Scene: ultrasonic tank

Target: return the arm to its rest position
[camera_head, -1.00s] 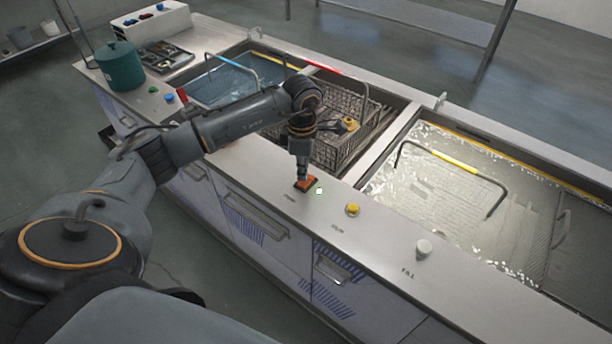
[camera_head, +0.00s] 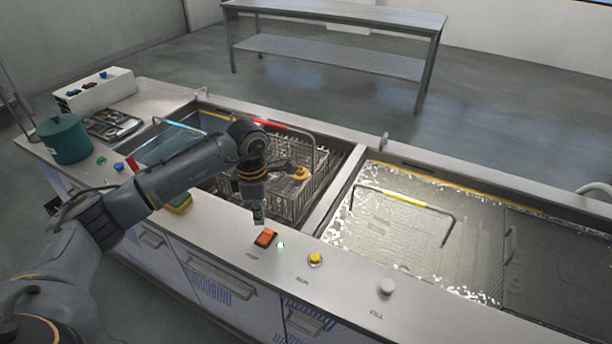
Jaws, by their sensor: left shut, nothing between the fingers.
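My left arm reaches in from the left over the front ledge of the tank bench. My left gripper (camera_head: 259,218) points down and is shut and empty. It hangs just above the orange rocker switch (camera_head: 265,237), with a small gap seeming to show between them. My right gripper is not in view.
Behind the gripper, a wire basket (camera_head: 318,178) with a yellow-and-dark part (camera_head: 301,173) sits in the middle tank. A yellow knob (camera_head: 315,259) and a white knob (camera_head: 387,287) stand on the ledge. A green pot (camera_head: 66,140) stands at left.

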